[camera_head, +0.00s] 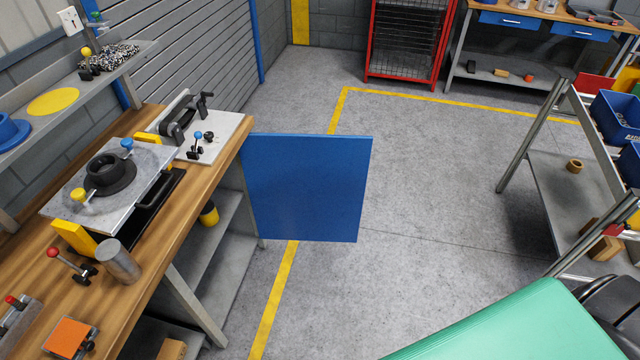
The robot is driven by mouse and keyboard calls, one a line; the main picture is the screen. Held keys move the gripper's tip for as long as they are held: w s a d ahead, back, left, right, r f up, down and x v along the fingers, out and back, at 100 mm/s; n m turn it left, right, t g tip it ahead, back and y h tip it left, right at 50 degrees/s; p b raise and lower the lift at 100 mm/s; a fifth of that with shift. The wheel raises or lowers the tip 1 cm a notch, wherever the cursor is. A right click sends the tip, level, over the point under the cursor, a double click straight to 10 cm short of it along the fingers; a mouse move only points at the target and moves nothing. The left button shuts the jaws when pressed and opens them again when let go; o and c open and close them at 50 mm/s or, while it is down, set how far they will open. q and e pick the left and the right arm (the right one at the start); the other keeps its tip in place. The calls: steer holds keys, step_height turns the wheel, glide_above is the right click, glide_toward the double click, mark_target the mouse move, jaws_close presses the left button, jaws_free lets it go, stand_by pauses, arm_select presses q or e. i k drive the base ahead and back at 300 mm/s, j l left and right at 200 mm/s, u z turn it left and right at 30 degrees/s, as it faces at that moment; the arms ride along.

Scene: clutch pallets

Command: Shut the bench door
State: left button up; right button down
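The blue bench door (308,188) stands open at the far end of the wooden workbench (160,240). It sticks out to the right from the bench, over the yellow floor line. Its left edge meets the bench near the far leg; no handle shows on the visible face. Under the bench top, grey shelves (222,225) show, with a black and yellow container on one.
The bench top holds a fixture plate (112,185), a grey cylinder (119,262) and toggle clamps. A metal rack with blue bins (612,115) stands right. A green surface (510,330) fills the lower right. The grey floor (430,190) between is clear.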

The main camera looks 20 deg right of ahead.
mark_target(301, 187)
steer(key=i+l+z, duration=0.3)
steer(key=l+z, duration=0.2)
steer(key=i+l+z, duration=0.8)
steer(key=z, duration=0.2)
steer(key=i+l+u, duration=0.2)
steer(key=i, duration=0.25)
steer(key=i+l+u, duration=0.2)
steer(key=i, duration=0.25)
steer(key=i+l+u, duration=0.2)
steer(key=i, duration=0.25)
steer(key=i+u, duration=0.2)
steer(key=u, duration=0.25)
steer(key=i+l+u, duration=0.15)
steer(key=u, duration=0.3)
steer(key=i+l+u, duration=0.2)
steer(key=u, duration=0.25)
steer(key=i+l+u, duration=0.15)
steer(key=u, duration=0.3)
steer(key=i+l+u, duration=0.15)
steer(key=l+u, duration=0.15)
steer(key=u, duration=0.15)
steer(key=i+l+u, duration=0.1)
steer(key=l+u, duration=0.2)
steer(key=u, duration=0.15)
steer(key=l+u, duration=0.75)
steer(key=u, duration=0.15)
